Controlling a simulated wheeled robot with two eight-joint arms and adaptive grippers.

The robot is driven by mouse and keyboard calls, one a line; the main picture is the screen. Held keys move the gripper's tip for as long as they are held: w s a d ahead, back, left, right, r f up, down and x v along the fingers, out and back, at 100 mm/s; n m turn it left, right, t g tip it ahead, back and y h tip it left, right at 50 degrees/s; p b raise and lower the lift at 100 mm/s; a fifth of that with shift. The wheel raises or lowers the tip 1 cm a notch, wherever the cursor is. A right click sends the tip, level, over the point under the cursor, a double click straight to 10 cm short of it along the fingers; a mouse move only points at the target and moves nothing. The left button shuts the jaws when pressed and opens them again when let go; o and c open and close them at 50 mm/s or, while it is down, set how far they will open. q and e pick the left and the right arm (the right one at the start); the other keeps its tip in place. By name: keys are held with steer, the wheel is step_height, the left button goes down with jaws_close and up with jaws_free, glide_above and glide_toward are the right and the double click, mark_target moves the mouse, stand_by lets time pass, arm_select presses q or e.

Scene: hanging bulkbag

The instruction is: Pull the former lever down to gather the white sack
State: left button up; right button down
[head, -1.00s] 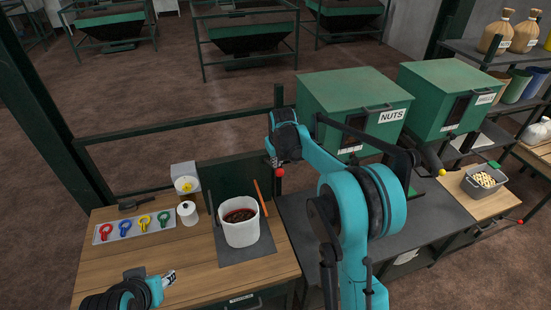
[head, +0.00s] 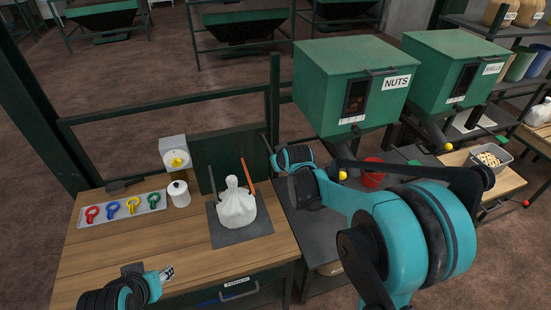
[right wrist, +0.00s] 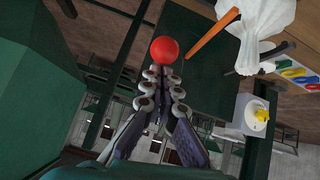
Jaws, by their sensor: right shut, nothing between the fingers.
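The white sack (head: 236,210) stands on the dark mat on the wooden bench, its top drawn into a narrow neck. It also shows at the top right of the right wrist view (right wrist: 265,25). The former lever's red ball knob (right wrist: 164,50) is at my right fingertips in the right wrist view; the head view does not show it clearly. My right gripper (right wrist: 164,78) is shut with nothing between its fingers, its tips close to the knob; contact is unclear. My left gripper (head: 167,272) hovers over the front left of the bench; its jaw state is unclear.
An orange bar (head: 249,178) stands beside the sack. A tray of coloured rings (head: 123,208), a white twine spool (head: 179,193) and a scale-like box (head: 173,151) are on the left. The green NUTS bin (head: 350,80) stands beyond my right arm.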

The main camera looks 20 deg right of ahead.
step_height(320, 180, down, 14)
steer(key=t+b, duration=0.5)
steer(key=b, duration=1.1)
steer(key=shift+w+r+t+b, duration=0.15)
steer(key=shift+w+t+b, duration=0.1)
steer(key=shift+t+b, duration=0.05)
steer(key=shift+a, duration=0.1)
step_height(320, 180, up, 5)
steer(key=p, duration=0.4)
steer(key=f+p+v, duration=0.1)
steer(key=v, duration=0.9)
steer(key=shift+s+a+p, duration=0.15)
steer(key=shift+a+p, duration=0.05)
steer(key=shift+p, duration=0.1)
steer(key=shift+s+a+f, duration=0.1)
steer(key=shift+f, duration=0.05)
